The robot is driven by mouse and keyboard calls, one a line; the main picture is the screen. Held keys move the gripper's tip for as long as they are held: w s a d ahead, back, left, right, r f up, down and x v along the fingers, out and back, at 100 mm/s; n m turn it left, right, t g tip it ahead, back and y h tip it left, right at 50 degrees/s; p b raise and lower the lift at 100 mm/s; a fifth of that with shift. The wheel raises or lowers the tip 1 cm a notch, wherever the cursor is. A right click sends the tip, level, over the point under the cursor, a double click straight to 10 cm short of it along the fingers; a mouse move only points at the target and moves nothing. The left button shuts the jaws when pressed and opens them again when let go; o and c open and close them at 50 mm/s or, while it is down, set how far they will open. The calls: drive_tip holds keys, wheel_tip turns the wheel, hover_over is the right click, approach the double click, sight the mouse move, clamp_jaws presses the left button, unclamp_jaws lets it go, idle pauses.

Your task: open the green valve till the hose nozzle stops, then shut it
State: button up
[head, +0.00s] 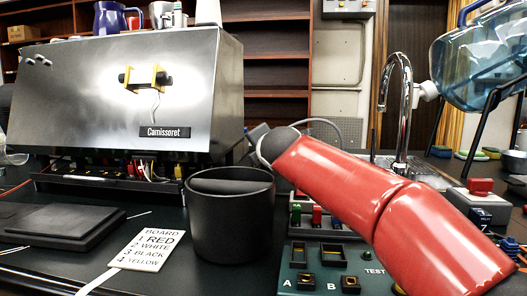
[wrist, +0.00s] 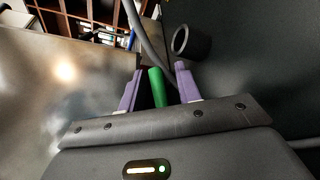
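The green valve handle (wrist: 157,88) shows in the wrist view as a short green bar between the purple fingers of my gripper (wrist: 158,86). The fingers stand apart, with a narrow gap visible on each side of the handle. A grey hose (wrist: 143,35) runs past just beyond the fingers. A dark, open-ended round piece (wrist: 190,43) lies beyond the right finger; I cannot tell whether it is the nozzle or a container. In the head view my red arm hides my gripper and the valve. A thin grey hose (head: 318,122) arcs behind the arm.
A steel brewer (head: 105,90) fills the left. A black bin (head: 228,225) stands in front of it, by a label card (head: 146,252) and a dark flat tray (head: 60,226). A chrome tap (head: 402,110), a blue water bottle (head: 478,62) and a green test board (head: 320,265) are on the right.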

drive_tip(key=p+v, duration=0.1)
drive_tip(key=v, duration=0.6)
drive_tip(key=shift+s, duration=0.4)
